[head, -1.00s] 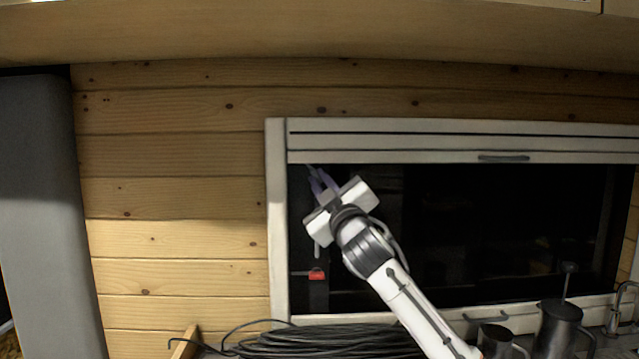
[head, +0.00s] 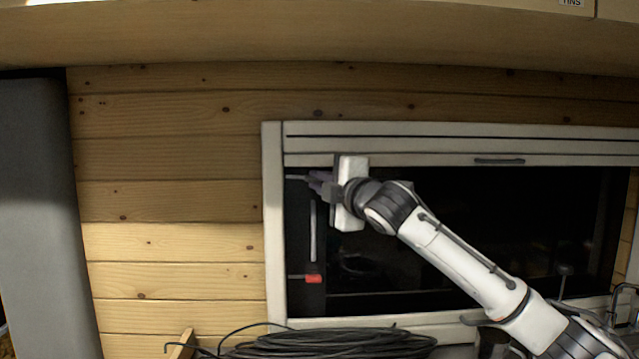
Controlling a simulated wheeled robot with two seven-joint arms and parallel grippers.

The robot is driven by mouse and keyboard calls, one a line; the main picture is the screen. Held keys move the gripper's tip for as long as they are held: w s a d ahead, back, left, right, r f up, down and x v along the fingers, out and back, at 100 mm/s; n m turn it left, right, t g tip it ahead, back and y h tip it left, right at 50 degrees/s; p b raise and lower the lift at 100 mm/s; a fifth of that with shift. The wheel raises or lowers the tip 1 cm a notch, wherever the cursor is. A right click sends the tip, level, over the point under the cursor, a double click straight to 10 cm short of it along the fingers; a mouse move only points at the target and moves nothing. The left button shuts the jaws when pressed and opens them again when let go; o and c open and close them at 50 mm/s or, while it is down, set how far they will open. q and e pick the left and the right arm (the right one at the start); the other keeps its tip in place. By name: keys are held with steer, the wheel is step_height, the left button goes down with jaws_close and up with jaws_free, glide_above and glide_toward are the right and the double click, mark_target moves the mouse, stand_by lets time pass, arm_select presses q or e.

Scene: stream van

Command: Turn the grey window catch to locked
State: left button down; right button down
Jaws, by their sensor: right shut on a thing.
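The grey window catch (head: 296,178) is at the upper left of the dark window, by the left frame post. Its visible part lies about level, and the rest is hidden at my fingers. My left gripper is not in view.
A thin upright pale bar (head: 313,230) stands just below my right gripper. A red-handled lever (head: 313,279) sits lower on the same side. A coil of black cable (head: 330,343) lies below the window. A wooden overhang (head: 300,35) runs above.

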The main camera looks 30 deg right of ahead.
steer(key=shift+n, duration=0.4)
steer(key=shift+r, duration=0.1)
steer(key=c, duration=1.8)
jaws_free()
